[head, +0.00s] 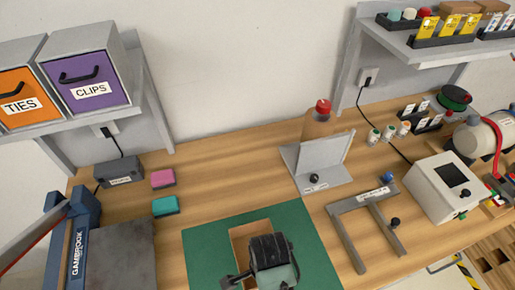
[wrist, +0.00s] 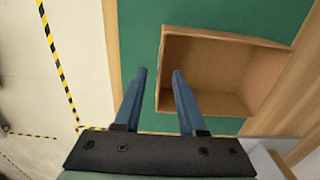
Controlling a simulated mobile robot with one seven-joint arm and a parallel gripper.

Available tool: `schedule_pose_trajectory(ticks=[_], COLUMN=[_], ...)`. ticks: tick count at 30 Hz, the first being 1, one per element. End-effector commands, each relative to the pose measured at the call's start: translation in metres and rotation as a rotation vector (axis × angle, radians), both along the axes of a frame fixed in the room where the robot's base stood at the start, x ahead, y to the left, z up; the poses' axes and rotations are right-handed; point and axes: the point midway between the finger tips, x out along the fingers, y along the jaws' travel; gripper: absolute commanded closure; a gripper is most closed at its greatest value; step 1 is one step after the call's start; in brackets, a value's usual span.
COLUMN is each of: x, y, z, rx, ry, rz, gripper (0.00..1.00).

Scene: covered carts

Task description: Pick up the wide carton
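The wide carton (wrist: 222,75) is an open-topped brown box on a green mat (wrist: 140,35); its empty inside shows in the wrist view. In the head view the carton (head: 238,242) is mostly hidden behind my gripper (head: 265,262). The carton's left wall lies between the two fingers in the picture: the left finger over the mat, the right finger over the carton's inside. I cannot tell how far the fingertips are above the wall or whether they touch it.
On the wooden bench stand a grey angled plate (head: 322,160) with a red-capped bottle (head: 317,122) behind it, a grey frame (head: 343,235), a white box with a screen (head: 447,187), and pink (head: 163,178) and teal (head: 166,206) blocks. A blue clamp-like device (head: 80,225) is left.

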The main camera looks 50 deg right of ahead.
Motion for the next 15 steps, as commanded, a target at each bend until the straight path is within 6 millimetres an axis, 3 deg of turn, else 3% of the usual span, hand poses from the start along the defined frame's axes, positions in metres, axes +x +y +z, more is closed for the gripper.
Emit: schedule_pose_trajectory(ticks=[8,15], x=[-0.003,-0.004], y=[-0.002,-0.005], z=[-0.019,-0.05], rx=[0.001,0.001], ry=[0.002,0.001], rz=[0.0,0.0], gripper=[0.6,0.6])
